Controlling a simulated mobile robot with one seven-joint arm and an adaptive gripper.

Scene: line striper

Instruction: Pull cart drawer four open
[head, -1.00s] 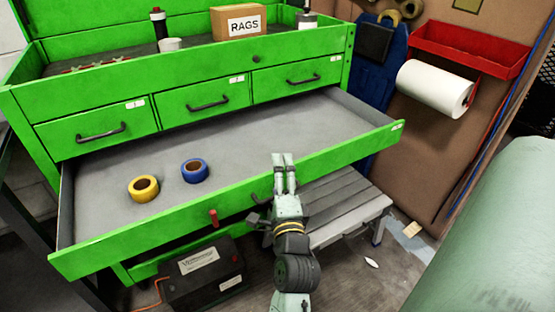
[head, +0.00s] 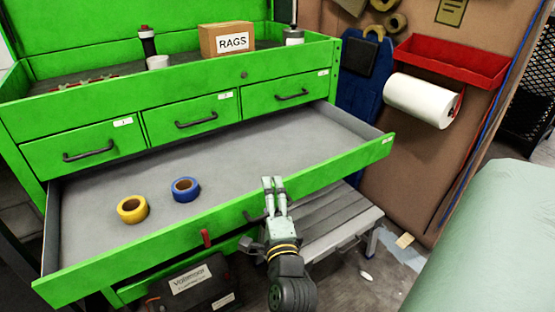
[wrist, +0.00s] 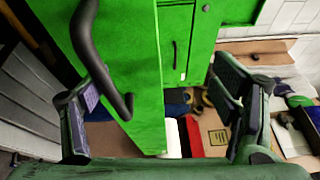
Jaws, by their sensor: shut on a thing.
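The wide green drawer (head: 225,233) below the three small drawers stands well open. A yellow tape roll (head: 132,209) and a blue tape roll (head: 185,190) lie inside it. My gripper (head: 273,183) is at the outside of its front, right of the middle, with the fingertips up near the top edge. In the wrist view the curved handle (wrist: 88,40) and the green drawer front (wrist: 128,65) show by the fingers of my gripper (wrist: 160,110).
A battery-like black box (head: 195,283) sits on the floor below the drawer. A grey step stool (head: 325,222) stands beneath its right end. A pale green rounded surface (head: 480,240) fills the right. A red tray (head: 452,60) and paper roll (head: 420,100) hang behind.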

